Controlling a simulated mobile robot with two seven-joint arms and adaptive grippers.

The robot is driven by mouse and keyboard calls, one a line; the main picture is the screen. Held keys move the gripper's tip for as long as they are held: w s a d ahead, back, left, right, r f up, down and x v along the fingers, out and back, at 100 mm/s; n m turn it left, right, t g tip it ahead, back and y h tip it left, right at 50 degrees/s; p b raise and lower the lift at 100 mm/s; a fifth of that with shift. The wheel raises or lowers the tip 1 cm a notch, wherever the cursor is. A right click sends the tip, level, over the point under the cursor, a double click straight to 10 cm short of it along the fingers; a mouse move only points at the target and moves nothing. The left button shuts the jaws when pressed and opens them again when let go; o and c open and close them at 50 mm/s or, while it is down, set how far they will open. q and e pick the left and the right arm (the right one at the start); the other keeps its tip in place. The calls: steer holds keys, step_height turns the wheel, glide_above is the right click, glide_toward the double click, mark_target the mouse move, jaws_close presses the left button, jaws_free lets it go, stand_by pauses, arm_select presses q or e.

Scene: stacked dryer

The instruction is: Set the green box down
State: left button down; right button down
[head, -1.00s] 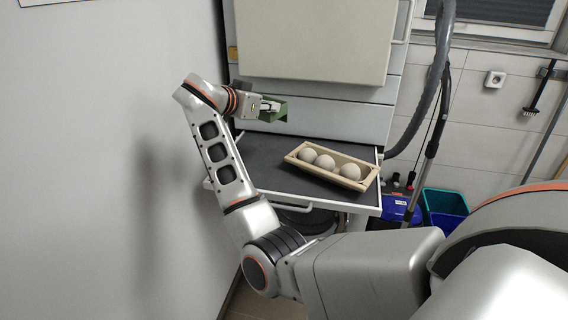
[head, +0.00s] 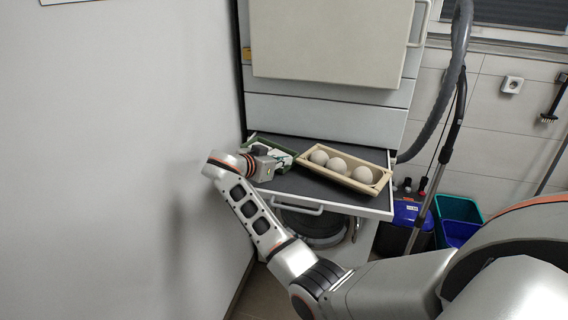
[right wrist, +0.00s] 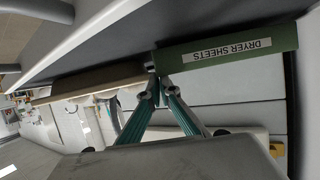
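The green box (right wrist: 228,50), labelled "DRYER SHEETS", is at the dark pull-out shelf in front of the dryer. In the head view the box (head: 262,138) is at the shelf's back left, partly hidden by my right gripper (head: 273,158). In the right wrist view, the two fingers of my right gripper (right wrist: 159,80) come together at the near end of the box, and it appears shut on its wall. The box looks level and seems to rest on the shelf surface. My left gripper is not in view.
A wooden tray (head: 309,157) with three pale balls (head: 337,165) lies right beside the green box. The shelf (head: 300,183) is bare in front. The dryer front (head: 330,116) rises behind. A wall (head: 120,160) stands close on the left; a hose and bins are at right.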

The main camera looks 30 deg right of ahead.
steer(key=shift+f, duration=0.4)
steer(key=shift+f, duration=0.15)
steer(key=c, duration=2.3)
jaws_free()
steer(key=shift+r, duration=0.35)
steer(key=v, duration=0.6)
steer(key=shift+a+f, duration=0.2)
steer(key=shift+s+a+r, duration=0.2)
steer(key=shift+a+r, duration=0.15)
steer(key=shift+a, duration=0.15)
